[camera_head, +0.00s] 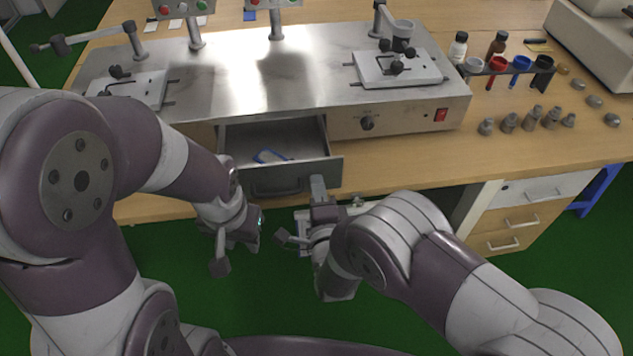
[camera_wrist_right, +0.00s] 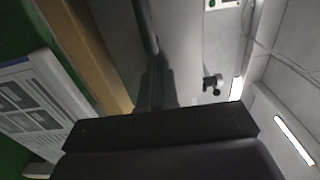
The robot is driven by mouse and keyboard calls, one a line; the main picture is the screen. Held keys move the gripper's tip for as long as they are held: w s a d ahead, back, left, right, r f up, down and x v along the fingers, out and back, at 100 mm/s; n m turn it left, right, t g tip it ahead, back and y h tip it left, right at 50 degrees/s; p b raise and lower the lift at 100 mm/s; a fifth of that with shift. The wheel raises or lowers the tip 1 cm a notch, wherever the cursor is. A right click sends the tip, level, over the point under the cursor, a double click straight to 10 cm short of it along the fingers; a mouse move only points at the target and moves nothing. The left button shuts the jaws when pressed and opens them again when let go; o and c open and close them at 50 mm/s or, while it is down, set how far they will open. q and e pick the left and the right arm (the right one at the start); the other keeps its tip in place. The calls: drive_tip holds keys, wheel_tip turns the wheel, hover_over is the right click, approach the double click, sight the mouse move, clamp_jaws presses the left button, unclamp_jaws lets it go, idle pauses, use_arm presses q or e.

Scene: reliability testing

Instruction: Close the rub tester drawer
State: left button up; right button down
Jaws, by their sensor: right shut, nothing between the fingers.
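The rub tester (camera_head: 270,75) is a long metal machine on the wooden bench. Its grey drawer (camera_head: 320,172) stands open toward me, with a blue-edged item (camera_head: 270,156) inside. The drawer's bar handle (camera_head: 278,190) is on its front and seems to show as a dark bar (camera_wrist_right: 145,25) in the right wrist view. My right gripper (camera_head: 318,185) is shut and empty, its tips at the right part of the drawer front. Contact is unclear. The shut fingers also show in the right wrist view (camera_wrist_right: 155,85). My left gripper (camera_head: 238,245) hangs left of the drawer, apart from it; its jaw gap is unclear.
Several metal weights (camera_head: 530,120) and a rack of small cups (camera_head: 510,67) stand on the bench at right. A bench drawer unit (camera_head: 510,220) is below them. The green floor (camera_head: 420,325) is clear in front. My arms fill much of the foreground.

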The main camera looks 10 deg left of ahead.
sight(309, 149)
drive_tip(key=b+x, duration=0.4)
drive_tip(key=x, duration=0.3)
drive_tip(key=b+x, duration=0.5)
drive_tip(key=x, duration=0.2)
drive_tip(key=shift+w+f, duration=0.15)
drive_tip(key=shift+f, duration=0.05)
drive_tip(key=shift+w+r, duration=0.15)
drive_tip(key=shift+r, duration=0.3)
